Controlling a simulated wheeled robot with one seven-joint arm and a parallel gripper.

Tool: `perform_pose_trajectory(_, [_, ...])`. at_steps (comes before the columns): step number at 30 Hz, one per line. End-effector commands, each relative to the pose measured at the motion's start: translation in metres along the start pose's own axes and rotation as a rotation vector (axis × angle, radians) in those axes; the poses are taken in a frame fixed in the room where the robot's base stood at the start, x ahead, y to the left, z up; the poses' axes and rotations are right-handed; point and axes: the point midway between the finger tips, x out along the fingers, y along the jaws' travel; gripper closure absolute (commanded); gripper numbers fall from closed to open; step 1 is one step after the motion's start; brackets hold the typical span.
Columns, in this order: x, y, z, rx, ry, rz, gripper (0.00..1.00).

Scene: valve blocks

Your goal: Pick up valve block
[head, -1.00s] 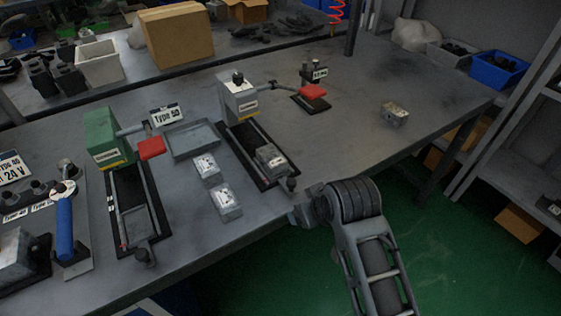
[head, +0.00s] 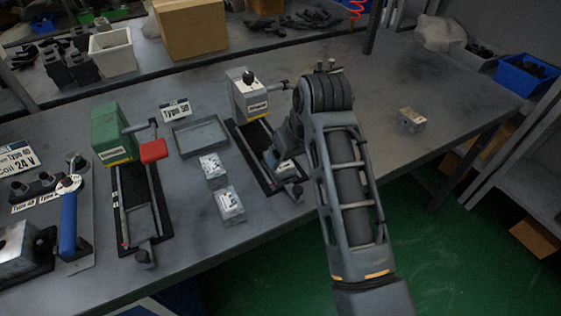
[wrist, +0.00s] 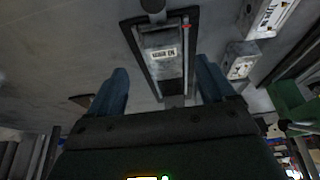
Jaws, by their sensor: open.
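A grey valve block (head: 287,168) with a pale label sits in the grey-headed clamp fixture; my gripper partly hides it in the head view. In the wrist view this block (wrist: 163,52) lies between and beyond my two blue fingers, in the dark frame of the fixture. My gripper (wrist: 161,68) is open and empty, apart from the block as far as I can tell. Two more valve blocks, one farther back (head: 213,168) and one nearer (head: 229,204), lie loose left of that fixture. Another block (head: 412,120) lies alone at the right of the table.
A green clamp fixture (head: 110,133) with a red handle stands left, and a shallow grey tray (head: 200,136) lies between the fixtures. A blue-handled tool (head: 68,222) is at far left. Blue bin (head: 526,76) and carton (head: 190,30) are at the back. The table's right side is mostly clear.

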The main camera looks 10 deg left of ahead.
Motion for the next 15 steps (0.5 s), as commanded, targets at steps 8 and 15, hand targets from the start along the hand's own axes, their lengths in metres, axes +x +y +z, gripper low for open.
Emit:
perform_pose_trajectory(8, [0.032,-0.005,0.004,-0.001,-0.003,-0.001,0.17])
perform_pose_trajectory(15, [0.058,-0.005,0.004,0.000,0.001,0.000,0.17])
